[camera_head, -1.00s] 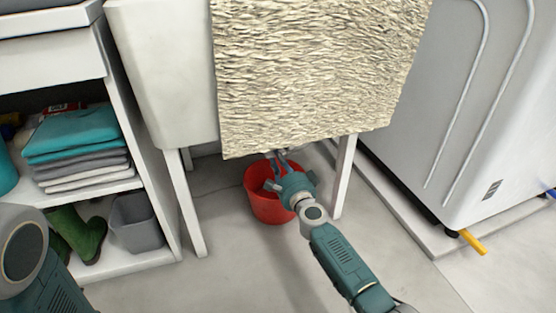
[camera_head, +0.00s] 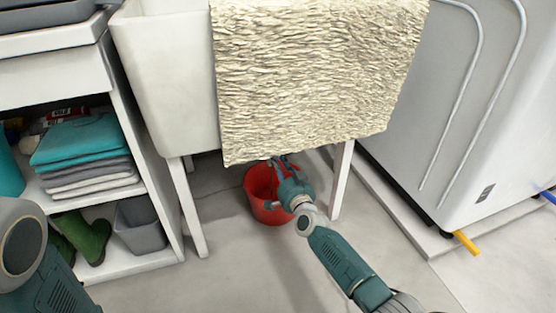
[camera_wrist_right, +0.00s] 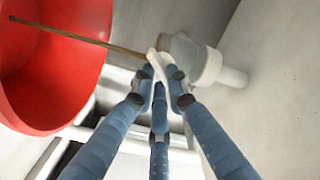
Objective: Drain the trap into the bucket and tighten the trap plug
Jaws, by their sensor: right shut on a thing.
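The red bucket (camera_head: 256,207) stands on the floor under the white sink, and its inside (camera_wrist_right: 45,75) shows in the right wrist view. The white trap (camera_wrist_right: 205,62) is a pipe piece in the right wrist view; the cloth hides it in the head view. My right gripper (camera_wrist_right: 162,78) is shut on a small white part, apparently the trap plug (camera_wrist_right: 155,62), at the trap's end. A thin brown streak (camera_wrist_right: 80,37), apparently draining water, runs from there into the bucket. In the head view my right gripper (camera_head: 280,164) is partly hidden under the cloth. My left gripper is out of view.
A rough beige cloth (camera_head: 315,75) hangs over the sink (camera_head: 172,75). The sink's white legs (camera_head: 188,205) flank the bucket. Left are shelves with folded towels (camera_head: 85,140), a grey bin (camera_head: 140,222) and green boots (camera_head: 88,236). A white appliance (camera_head: 475,110) stands right.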

